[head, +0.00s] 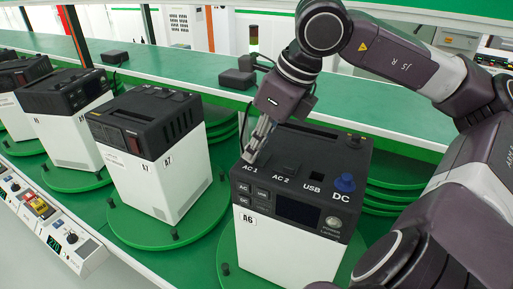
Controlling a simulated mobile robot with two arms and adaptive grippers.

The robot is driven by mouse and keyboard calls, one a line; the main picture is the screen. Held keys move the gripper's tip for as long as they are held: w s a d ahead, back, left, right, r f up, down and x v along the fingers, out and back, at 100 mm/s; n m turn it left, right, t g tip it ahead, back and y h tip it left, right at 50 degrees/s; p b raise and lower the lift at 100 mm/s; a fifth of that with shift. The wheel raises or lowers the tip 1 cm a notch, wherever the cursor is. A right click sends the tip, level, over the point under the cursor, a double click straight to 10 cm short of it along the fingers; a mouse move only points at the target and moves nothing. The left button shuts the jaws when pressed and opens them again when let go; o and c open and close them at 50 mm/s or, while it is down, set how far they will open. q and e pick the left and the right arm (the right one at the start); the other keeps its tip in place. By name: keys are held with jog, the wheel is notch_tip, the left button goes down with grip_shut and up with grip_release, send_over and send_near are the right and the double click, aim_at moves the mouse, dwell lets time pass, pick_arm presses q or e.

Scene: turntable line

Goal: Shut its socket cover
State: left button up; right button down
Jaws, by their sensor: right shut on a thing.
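The power station A6 (280,245) stands on a green turntable, white below with a black top marked AC 1, AC 2, USB and DC. My right gripper (252,156) reaches down from above, its fingertips at the AC 1 socket on the left of the top. It is shut on the AC 1 socket cover, which the fingers mostly hide; its angle cannot be told. The AC 2 socket cover (289,167) looks flat. The USB socket (314,175) shows dark, and a blue part (345,183) sits at DC. My left gripper is not in view.
Power station A7 (150,175) and several similar units stand on green turntables to the left. Black adapters (237,79) lie on the green bench behind. A control strip (60,235) with knobs runs along the front left. My right arm fills the right side.

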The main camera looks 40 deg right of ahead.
jog(key=c, duration=2.2)
grip_release()
jog(key=shift+w+a, duration=0.15)
jog(key=shift+w, duration=0.1)
jog(key=shift+o, duration=0.4)
jog(key=shift+s+r, duration=0.15)
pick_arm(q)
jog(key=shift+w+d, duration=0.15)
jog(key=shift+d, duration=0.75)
pick_arm(e)
jog(key=v, duration=1.1)
jog(key=shift+r, duration=0.4)
jog(key=shift+s+f, duration=0.1)
